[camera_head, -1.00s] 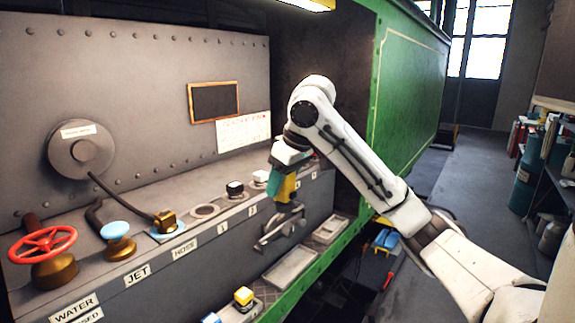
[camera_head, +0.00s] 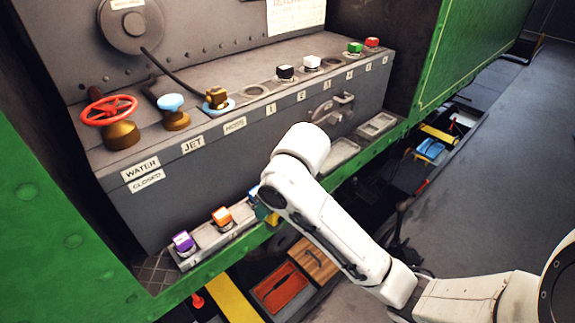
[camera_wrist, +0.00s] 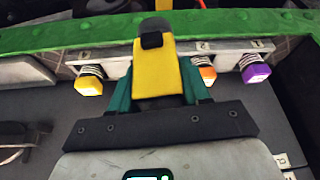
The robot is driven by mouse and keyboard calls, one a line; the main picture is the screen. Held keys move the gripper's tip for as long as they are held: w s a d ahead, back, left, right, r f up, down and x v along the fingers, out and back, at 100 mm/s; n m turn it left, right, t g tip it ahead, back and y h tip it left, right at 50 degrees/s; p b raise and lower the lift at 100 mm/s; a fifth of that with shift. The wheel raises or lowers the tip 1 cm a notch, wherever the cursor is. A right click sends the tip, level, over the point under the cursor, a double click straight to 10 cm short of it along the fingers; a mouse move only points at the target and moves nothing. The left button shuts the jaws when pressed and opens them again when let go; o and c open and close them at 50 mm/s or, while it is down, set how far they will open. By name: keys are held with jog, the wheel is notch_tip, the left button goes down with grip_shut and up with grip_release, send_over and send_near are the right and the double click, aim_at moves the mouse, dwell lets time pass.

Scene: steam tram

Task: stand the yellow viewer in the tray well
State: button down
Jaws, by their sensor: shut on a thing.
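The yellow viewer (camera_wrist: 155,72) is held between the teal fingers of my gripper (camera_wrist: 158,88) in the wrist view, with a black block and a grey end at its far side. My gripper is shut on it. In the head view my arm hides most of the gripper; only a bit of teal and yellow shows beside the narrow ledge strip. Two shallow grey trays (camera_head: 341,154) (camera_head: 378,125) lie on the green ledge to the right, looking empty. I cannot tell which recess is the tray well.
The ledge strip (camera_head: 208,243) bears purple (camera_head: 183,242) and orange (camera_head: 222,216) knobs; a yellow knob (camera_wrist: 89,82) shows in the wrist view. A lever (camera_head: 330,108) sticks out of the panel. Below are a wooden box (camera_head: 314,262) and an orange tray (camera_head: 281,288).

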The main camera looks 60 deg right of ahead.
jog(key=w+a+f+n, duration=0.1)
jog(key=a+f, duration=1.5)
jog(key=f, duration=0.2)
jog(key=shift+a+f, duration=0.3)
jog(key=shift+f, duration=0.1)
jog(key=shift+w+r, duration=0.1)
jog(key=shift+w, duration=0.1)
